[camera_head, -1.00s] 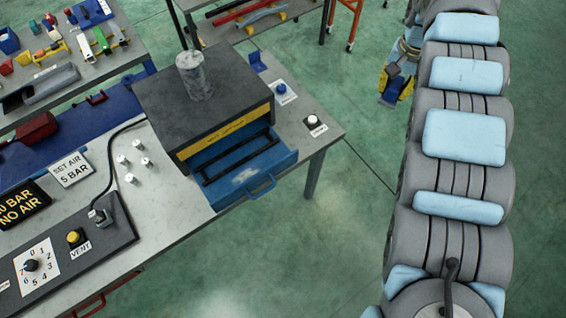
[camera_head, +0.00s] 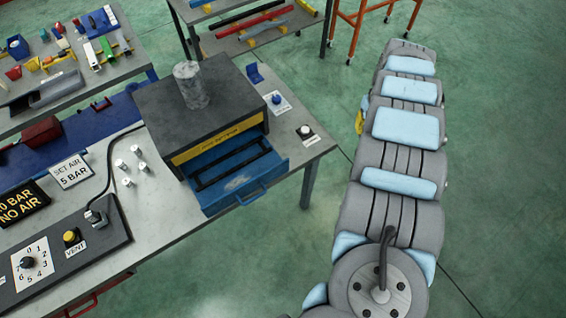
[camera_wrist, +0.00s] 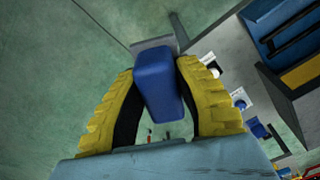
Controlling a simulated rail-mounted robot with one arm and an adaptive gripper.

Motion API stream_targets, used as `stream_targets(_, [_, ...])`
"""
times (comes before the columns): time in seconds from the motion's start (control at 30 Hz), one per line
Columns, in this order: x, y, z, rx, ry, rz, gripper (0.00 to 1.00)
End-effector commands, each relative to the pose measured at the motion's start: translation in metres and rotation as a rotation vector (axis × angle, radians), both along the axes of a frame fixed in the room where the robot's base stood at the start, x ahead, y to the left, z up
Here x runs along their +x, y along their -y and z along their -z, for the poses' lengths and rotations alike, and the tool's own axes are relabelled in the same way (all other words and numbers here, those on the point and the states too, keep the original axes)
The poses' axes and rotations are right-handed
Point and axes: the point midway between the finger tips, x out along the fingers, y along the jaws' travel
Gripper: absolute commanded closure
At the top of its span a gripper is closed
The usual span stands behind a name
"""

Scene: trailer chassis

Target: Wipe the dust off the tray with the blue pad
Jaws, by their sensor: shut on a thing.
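The blue pad (camera_wrist: 158,82) is a rounded block held between the two yellow ribbed fingers of my gripper (camera_wrist: 160,95) in the wrist view. The fingers are shut on it, over green floor and near the edge of the bench. In the head view my arm hides the pad and most of the gripper; only a bit of yellow shows at the arm's left side. A long dark grey tray-like piece (camera_head: 42,92) lies on the back left table, far from my gripper. I cannot tell whether it is the task's tray, and no dust shows on it.
The front bench (camera_head: 165,205) carries a dark cabinet (camera_head: 160,105) with an open blue drawer (camera_head: 238,178), a grey cylinder on top, several small metal pieces and a control panel. A shelf (camera_head: 260,35) and an orange frame (camera_head: 350,20) stand behind. Green floor is open right of the bench.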

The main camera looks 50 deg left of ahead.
Motion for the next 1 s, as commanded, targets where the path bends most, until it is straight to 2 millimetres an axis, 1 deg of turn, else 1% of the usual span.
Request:
stream_targets(0.03, [-0.014,-0.020,0.009,-0.002,-0.005,-0.076,0.97])
stream_targets(0.17, [-0.046,-0.064,0.034,-0.006,0.000,-0.279,0.97])
stream_targets(0.2, [-0.056,-0.077,0.041,-0.007,0.000,-0.342,0.97])
stream_targets(0.27, [-0.073,-0.096,0.052,-0.007,0.003,-0.436,0.97])
stream_targets(0.3, [-0.085,-0.107,0.060,-0.008,0.005,-0.498,0.97])
stream_targets(0.37, [-0.103,-0.124,0.070,-0.011,0.005,-0.593,0.97])
stream_targets(0.4, [-0.115,-0.135,0.077,-0.010,0.009,-0.658,0.97])
stream_targets(0.47, [-0.135,-0.150,0.087,-0.013,0.012,-0.754,0.97])
stream_targets(0.5, [-0.149,-0.159,0.095,-0.015,0.010,-0.819,0.97])
stream_targets(0.57, [-0.171,-0.172,0.106,-0.016,0.012,-0.916,0.97])
stream_targets(0.6, [-0.185,-0.180,0.113,-0.017,0.012,-0.980,0.97])
stream_targets(0.67, [-0.207,-0.191,0.123,-0.018,0.013,-1.077,0.97])
stream_targets(0.7, [-0.222,-0.198,0.130,-0.019,0.015,-1.141,0.97])
stream_targets(0.77, [-0.246,-0.206,0.140,-0.022,0.013,-1.241,0.97])
stream_targets(0.8, [-0.262,-0.211,0.147,-0.023,0.012,-1.307,0.97])
stream_targets(0.87, [-0.284,-0.219,0.156,-0.022,0.017,-1.405,0.97])
stream_targets(0.9, [-0.299,-0.223,0.162,-0.024,0.016,-1.470,0.97])
stream_targets(1.0, [-0.336,-0.229,0.176,-0.026,0.017,-1.626,0.97])
